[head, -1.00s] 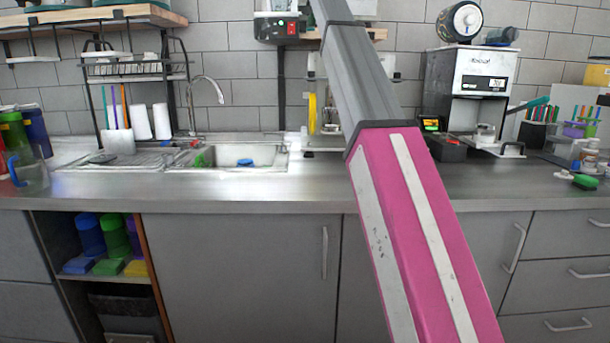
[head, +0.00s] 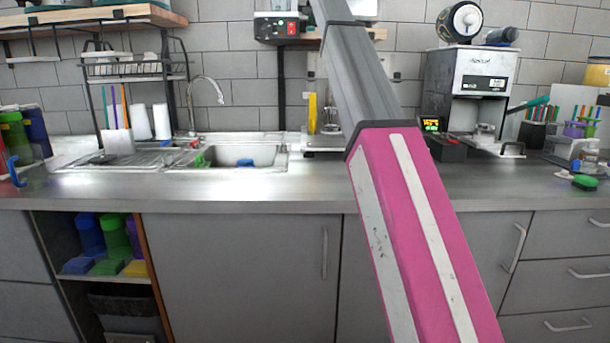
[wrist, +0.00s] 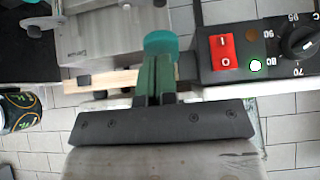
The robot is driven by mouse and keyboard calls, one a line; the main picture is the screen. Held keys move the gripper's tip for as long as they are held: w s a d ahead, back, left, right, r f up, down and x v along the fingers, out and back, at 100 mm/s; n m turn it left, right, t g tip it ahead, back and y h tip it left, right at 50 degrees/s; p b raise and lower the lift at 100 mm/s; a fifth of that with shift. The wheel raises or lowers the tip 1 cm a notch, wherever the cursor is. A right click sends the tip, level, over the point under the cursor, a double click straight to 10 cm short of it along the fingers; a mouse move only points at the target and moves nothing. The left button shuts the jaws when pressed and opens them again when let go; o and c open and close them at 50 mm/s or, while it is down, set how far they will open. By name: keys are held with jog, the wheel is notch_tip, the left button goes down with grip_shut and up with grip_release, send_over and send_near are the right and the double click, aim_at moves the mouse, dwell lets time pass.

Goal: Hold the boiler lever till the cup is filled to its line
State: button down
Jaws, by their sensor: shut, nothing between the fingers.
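In the wrist view my gripper (wrist: 157,78) points at a round teal knob (wrist: 160,42), with its green fingers together. The knob lies just past the fingertips; I cannot tell whether they touch it. Beside it is the black boiler panel (wrist: 240,75) with a red switch, a lit green lamp and a temperature dial. In the head view the boiler (head: 277,28) is high on the wall, partly behind my raised arm. My gripper is out of the head view. I cannot make out the cup being filled or its line.
A grey metal machine (wrist: 95,35) is close by at the upper left of the wrist view. In the head view the sink (head: 240,156) is left of my arm, and a white-fronted machine (head: 485,72) with a teal-ended lever stands right. The front counter strip is mostly clear.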

notch_tip(320, 180, up, 7)
dwell(0.6)
dwell(1.7)
